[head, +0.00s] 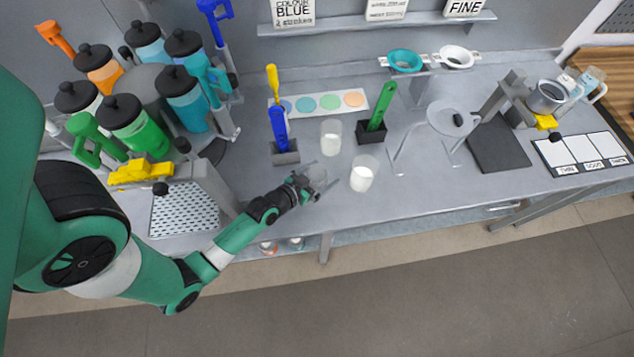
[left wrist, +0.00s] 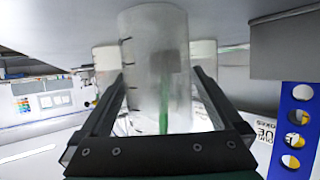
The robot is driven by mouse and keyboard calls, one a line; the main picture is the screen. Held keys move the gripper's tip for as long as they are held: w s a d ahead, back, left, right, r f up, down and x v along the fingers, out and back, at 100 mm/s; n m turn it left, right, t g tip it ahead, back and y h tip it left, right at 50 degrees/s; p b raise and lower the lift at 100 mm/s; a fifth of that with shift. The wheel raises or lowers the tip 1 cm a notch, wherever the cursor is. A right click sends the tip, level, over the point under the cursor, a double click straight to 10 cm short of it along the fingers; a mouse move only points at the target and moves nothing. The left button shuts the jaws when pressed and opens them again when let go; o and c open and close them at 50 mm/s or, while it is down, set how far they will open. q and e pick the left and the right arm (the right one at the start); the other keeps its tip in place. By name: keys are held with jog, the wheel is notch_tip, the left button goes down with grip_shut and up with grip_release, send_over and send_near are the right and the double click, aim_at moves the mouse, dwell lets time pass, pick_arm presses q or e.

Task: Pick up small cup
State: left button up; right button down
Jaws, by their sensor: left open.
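A clear, empty-looking small cup (head: 318,176) stands near the table's front edge in the head view. My left gripper (head: 310,182) is open, with its fingers around or beside this cup. In the left wrist view the translucent cup (left wrist: 155,65), with dark graduation marks, fills the space between the two open fingers (left wrist: 160,95). I cannot tell whether the fingers touch it. Two more cups with white contents stand close by: one behind (head: 331,137) and one to the right (head: 364,174). My right gripper is not in view.
A blue tool in a grey holder (head: 285,153) stands left of the cups. A green tool in a black holder (head: 371,133) stands behind them. A carousel of lidded bottles (head: 135,125) is at the left. A clear stand (head: 450,122) is at the right. The front table (head: 450,190) is free there.

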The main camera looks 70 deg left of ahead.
pick_arm(q)
jog(key=shift+w+a+f, duration=0.15)
jog(key=shift+w, duration=0.25)
jog(key=c, duration=1.2)
